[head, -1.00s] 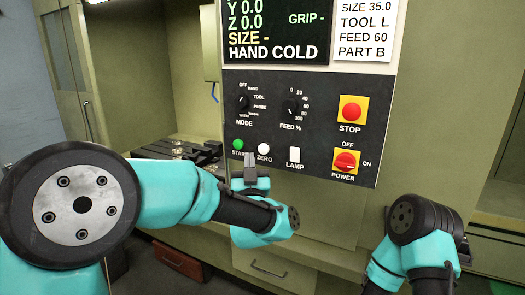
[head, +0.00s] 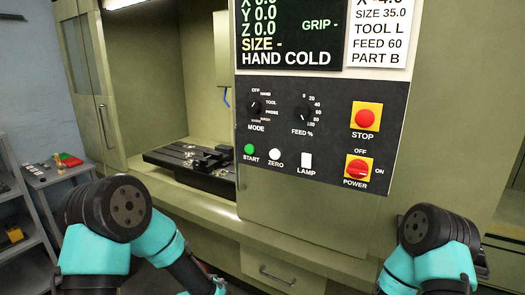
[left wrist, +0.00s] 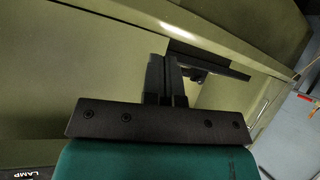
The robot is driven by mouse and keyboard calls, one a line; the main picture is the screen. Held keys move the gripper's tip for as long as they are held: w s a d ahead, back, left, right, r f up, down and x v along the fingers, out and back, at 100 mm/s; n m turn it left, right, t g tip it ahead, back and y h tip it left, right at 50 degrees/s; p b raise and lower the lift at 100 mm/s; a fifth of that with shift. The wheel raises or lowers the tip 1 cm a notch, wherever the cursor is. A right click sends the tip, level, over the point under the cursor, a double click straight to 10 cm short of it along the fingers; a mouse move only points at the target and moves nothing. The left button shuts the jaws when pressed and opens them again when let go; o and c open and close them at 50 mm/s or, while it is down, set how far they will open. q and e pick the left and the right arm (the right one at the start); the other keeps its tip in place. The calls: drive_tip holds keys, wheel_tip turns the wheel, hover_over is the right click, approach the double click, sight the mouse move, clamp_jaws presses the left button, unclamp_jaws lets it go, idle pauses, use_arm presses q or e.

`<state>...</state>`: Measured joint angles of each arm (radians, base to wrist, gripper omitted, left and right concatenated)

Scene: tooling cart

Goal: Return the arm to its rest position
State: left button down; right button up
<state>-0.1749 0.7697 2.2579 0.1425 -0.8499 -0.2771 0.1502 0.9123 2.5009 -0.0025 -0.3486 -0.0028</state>
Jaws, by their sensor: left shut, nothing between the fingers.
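My left gripper (left wrist: 165,66) shows in the left wrist view, with its two dark fingers together and nothing between them. It is in front of the olive machine front (left wrist: 70,90), apart from it as far as I can tell. In the head view my left arm (head: 120,215) is folded low at the left, and its gripper is out of the picture below. My right arm (head: 438,240) is at the lower right, and its gripper is not in view.
The control panel (head: 330,150) with knobs, buttons and the red STOP button (head: 365,117) faces me. A dark machine bed (head: 188,163) lies in the open bay. A grey cart (head: 55,178) with small items stands at the left. A drawer handle (head: 276,275) sits below.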

use_arm(q)
drive_tip(key=s+a+f+n+g, duration=0.1)
drive_tip(key=s+a+f+g, duration=0.1)
drive_tip(key=s+f, duration=0.3)
drive_tip(key=s+a+f+n+g, duration=0.1)
drive_tip(key=s+a+f+g, duration=0.2)
drive_tip(key=s, duration=0.8)
drive_tip(key=s+a+f+n+g, duration=0.1)
drive_tip(key=s+a+f+g, duration=0.2)
drive_tip(key=s+f+g, duration=0.2)
drive_tip(key=s+f, duration=0.3)
drive_tip(key=f, duration=0.1)
drive_tip(key=shift+s+h, duration=0.3)
drive_tip(key=shift+h, duration=0.1)
